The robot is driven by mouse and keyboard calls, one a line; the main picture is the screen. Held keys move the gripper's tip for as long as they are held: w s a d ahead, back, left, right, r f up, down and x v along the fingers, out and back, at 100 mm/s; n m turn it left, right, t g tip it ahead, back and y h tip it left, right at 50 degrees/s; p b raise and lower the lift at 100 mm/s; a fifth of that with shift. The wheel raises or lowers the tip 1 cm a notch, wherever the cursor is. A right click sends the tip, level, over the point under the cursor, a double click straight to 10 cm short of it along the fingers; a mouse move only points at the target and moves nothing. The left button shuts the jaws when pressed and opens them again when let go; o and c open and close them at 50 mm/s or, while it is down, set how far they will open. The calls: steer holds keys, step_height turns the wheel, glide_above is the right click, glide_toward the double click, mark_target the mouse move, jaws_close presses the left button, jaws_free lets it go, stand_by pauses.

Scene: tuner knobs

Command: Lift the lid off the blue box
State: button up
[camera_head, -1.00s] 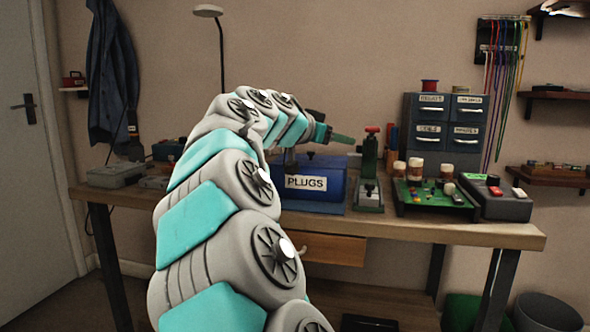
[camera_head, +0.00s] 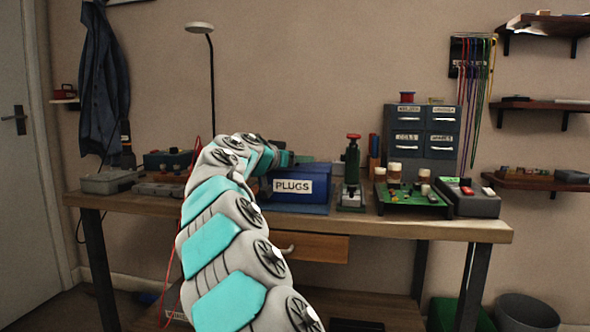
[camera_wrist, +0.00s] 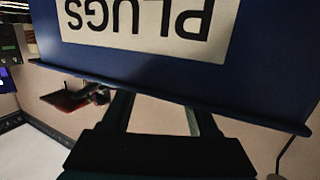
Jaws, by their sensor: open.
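The blue box (camera_head: 310,196) with a white PLUGS label stands on the bench, just right of my arm in the head view. In the wrist view, the blue box (camera_wrist: 270,50) fills the top, with its label upside down and close. My gripper (camera_wrist: 160,100) shows there as two dark fingers, spread apart with nothing visible between them. The fingertips overlap the box's edge in the picture; I cannot tell whether they touch it. No lid handle is clearly visible.
A green press-like tool (camera_head: 351,175) stands close right of the box. Further right are a green circuit board (camera_head: 412,197) and a grey drawer cabinet (camera_head: 420,140). A lamp (camera_head: 211,80) rises behind my arm. Grey cases (camera_head: 110,181) lie left on the bench.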

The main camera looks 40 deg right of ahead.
steer(key=x, duration=0.3)
steer(key=shift+w+d, duration=0.2)
steer(key=shift+w, duration=0.15)
steer(key=shift+s+a, duration=0.15)
steer(key=shift+s, duration=0.05)
steer(key=shift+c, duration=0.3)
steer(key=shift+s, duration=0.2)
steer(key=c, duration=0.3)
steer(key=shift+w, duration=0.1)
jaws_close()
